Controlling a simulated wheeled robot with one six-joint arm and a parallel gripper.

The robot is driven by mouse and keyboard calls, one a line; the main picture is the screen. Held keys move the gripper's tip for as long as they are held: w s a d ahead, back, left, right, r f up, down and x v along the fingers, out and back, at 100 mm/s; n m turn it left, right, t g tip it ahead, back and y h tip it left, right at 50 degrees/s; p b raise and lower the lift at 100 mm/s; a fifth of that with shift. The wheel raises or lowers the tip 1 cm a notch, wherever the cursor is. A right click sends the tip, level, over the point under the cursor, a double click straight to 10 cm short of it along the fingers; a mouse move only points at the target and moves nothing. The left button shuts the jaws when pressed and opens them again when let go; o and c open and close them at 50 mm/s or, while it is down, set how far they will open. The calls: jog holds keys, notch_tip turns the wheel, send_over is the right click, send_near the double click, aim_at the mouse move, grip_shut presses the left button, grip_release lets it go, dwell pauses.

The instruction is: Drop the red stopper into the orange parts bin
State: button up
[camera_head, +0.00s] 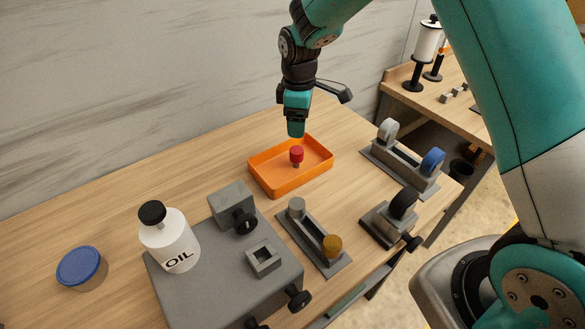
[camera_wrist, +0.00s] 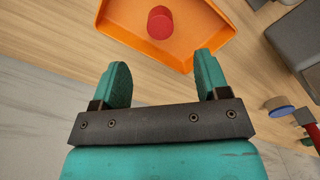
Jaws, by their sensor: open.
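The red stopper (camera_head: 296,153) has a round red top and a short darker stem, and it appears to stand upright inside the orange parts bin (camera_head: 272,188). In the wrist view the stopper (camera_wrist: 160,22) lies within the walls of the bin (camera_wrist: 122,40), beyond my fingertips. My gripper (camera_head: 295,132) is above the bin, over its back part, pointing down. In the wrist view my gripper (camera_wrist: 163,64) has its two teal fingers spread with nothing between them. The stopper is apart from the fingers.
A grey rack with wheels (camera_head: 400,165) stands right of the bin. A grey holder (camera_head: 313,240) is in front of it. A grey fixture (camera_head: 220,280), an oil bottle (camera_head: 170,240) and a blue-lidded jar (camera_head: 80,266) are at left. Bare tabletop lies left of the bin.

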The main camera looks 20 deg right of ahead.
notch_tip(320, 180, up, 8)
jog(key=b, duration=0.1)
dwell(0.4)
jog(key=s+a+r+m+y, duration=0.1)
jog(key=s+r+m, duration=0.1)
jog(key=s, duration=0.8)
jog(key=s+a+r+m+y, duration=0.1)
jog(key=s+a+r, duration=0.1)
jog(key=s, duration=0.8)
jog(key=s+a+r+m+y, duration=0.1)
jog(key=s+r+m+y, duration=0.1)
jog(key=s, duration=0.9)
jog(key=shift+a+r+m, duration=0.3)
jog(key=shift+r, duration=0.2)
